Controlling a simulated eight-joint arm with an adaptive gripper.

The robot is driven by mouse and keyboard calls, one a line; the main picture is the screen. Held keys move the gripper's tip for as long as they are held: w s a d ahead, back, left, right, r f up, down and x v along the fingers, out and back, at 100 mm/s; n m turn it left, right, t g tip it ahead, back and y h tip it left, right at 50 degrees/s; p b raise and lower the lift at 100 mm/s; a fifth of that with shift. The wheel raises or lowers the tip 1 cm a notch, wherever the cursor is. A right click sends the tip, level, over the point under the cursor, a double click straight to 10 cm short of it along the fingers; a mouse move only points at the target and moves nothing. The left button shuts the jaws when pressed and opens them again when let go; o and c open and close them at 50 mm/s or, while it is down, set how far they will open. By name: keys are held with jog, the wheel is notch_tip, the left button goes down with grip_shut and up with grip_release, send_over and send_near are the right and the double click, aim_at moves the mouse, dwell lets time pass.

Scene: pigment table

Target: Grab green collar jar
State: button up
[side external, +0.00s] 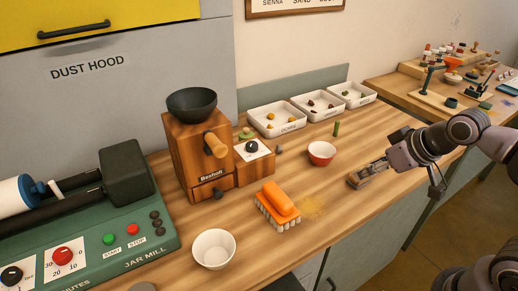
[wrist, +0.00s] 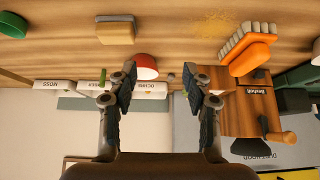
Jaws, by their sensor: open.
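I cannot make out for sure a jar with a green collar in either view. A rounded green thing (wrist: 12,24) is cut off at the upper left corner of the wrist view, and its kind is unclear. A small upright green cylinder (side external: 336,128) stands behind the red bowl, and it also shows in the wrist view (wrist: 102,77). A small green-topped thing (side external: 246,134) is beside the grinder. My gripper (side external: 399,149) is above the right part of the bench. In the wrist view, its fingers (wrist: 160,85) are spread with nothing held between them.
A grey-topped block (side external: 368,175), red bowl (side external: 321,154), orange brush (side external: 278,205) and white bowl (side external: 213,249) are on the bench. The wooden grinder (side external: 196,155) and green jar mill (side external: 100,240) stand left. White trays (side external: 277,120) line the back.

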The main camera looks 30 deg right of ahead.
jog(key=w+a+r+n, duration=0.1)
jog(key=w+a+r, duration=0.1)
jog(key=w+r, duration=0.5)
jog(key=n+y, duration=0.2)
jog(key=n, duration=0.1)
send_over(248, 135)
jog(key=s, duration=0.1)
jog(key=shift+g, duration=0.4)
jog(key=f, duration=0.6)
jog(key=shift+d+f, duration=0.15)
jog(key=shift+d, duration=0.15)
jog(key=shift+w+a+f, duration=0.1)
jog(key=shift+w+f, duration=0.05)
jog(key=shift+f, duration=0.05)
notch_tip(248, 135, down, 5)
jog(key=shift+r, duration=0.1)
jog(key=shift+s+f+x, duration=0.1)
jog(key=shift+s+x, duration=0.05)
jog(key=shift+x, duration=0.65)
jog(key=shift+s+f+x, duration=0.1)
jog(key=shift+s+x, duration=0.05)
jog(key=shift+x, duration=0.65)
jog(key=shift+s+f+x, duration=0.1)
jog(key=shift+s+x, duration=0.05)
jog(key=shift+x, duration=0.6)
jog(key=c, duration=0.9)
